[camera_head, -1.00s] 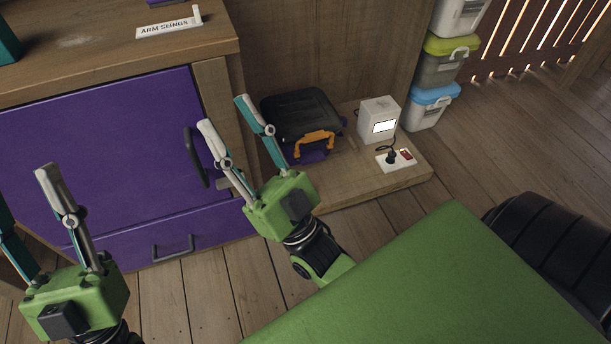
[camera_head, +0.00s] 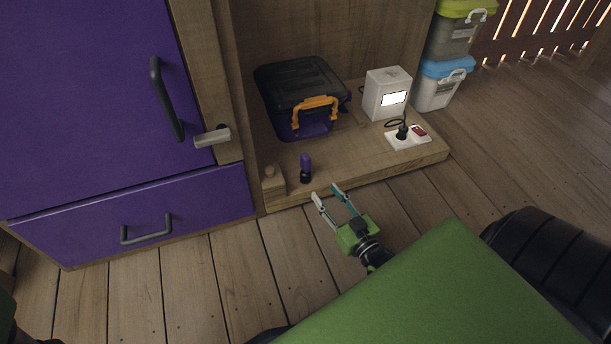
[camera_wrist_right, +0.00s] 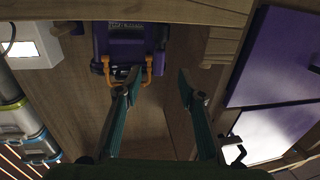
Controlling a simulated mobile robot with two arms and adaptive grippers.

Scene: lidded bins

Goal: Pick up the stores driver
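A small upright purple and black object (camera_head: 305,168), which looks like the stores driver, stands near the front edge of the low wooden shelf (camera_head: 345,168). My right gripper (camera_head: 327,191) is open and empty, just in front of the shelf edge, a little right of and nearer than the small object. In the right wrist view the gripper (camera_wrist_right: 158,74) has its fingers apart with nothing between them. My left gripper is out of view.
A black and purple toolbox (camera_head: 300,88) with an orange handle sits behind on the shelf. A wooden block with a knob (camera_head: 272,180) is left of the small object. A white box (camera_head: 386,88) and a power strip (camera_head: 408,137) are right. A purple cabinet (camera_head: 90,100) is left.

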